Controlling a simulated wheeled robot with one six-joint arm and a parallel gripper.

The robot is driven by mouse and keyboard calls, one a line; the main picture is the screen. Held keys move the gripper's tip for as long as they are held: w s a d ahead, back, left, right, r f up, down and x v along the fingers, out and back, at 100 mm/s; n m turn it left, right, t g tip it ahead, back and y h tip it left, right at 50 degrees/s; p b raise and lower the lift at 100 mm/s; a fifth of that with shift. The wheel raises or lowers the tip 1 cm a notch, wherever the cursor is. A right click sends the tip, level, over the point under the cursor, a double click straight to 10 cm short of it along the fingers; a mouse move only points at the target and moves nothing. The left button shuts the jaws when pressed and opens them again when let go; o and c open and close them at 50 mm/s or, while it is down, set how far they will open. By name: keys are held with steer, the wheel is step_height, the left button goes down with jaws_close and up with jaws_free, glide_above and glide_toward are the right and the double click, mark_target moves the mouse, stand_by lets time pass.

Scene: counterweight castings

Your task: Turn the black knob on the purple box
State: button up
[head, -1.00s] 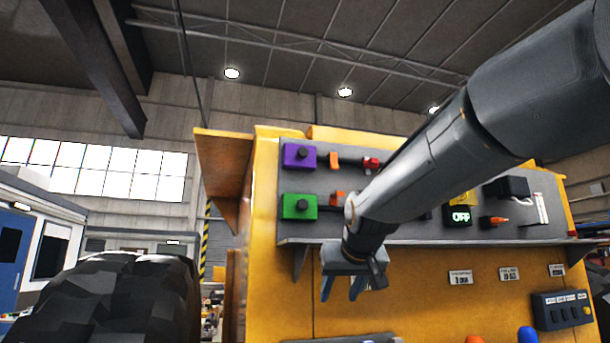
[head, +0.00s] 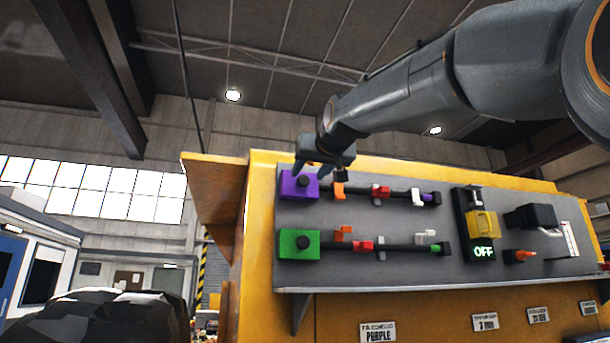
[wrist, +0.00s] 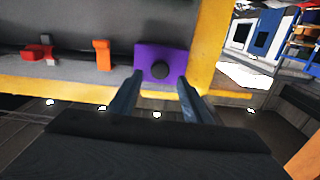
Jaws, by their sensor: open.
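The purple box (head: 290,186) with its black knob (head: 303,181) sits at the upper left of the grey panel in the head view. The purple box (wrist: 147,55) also shows in the wrist view, with the black knob (wrist: 159,69) between the two fingers in the picture. My gripper (head: 319,176) is open, at the top right of the purple box. In the wrist view my gripper (wrist: 157,82) has its fingers spread on either side of the knob in the picture. I cannot tell whether they touch it.
Rods with orange, red and white pieces run to the right. A yellow frame (head: 262,200) edges the panel.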

mark_target(304, 179)
steer(key=shift+p+x, duration=0.95)
steer(key=shift+x, duration=1.5)
steer(key=c, duration=1.1)
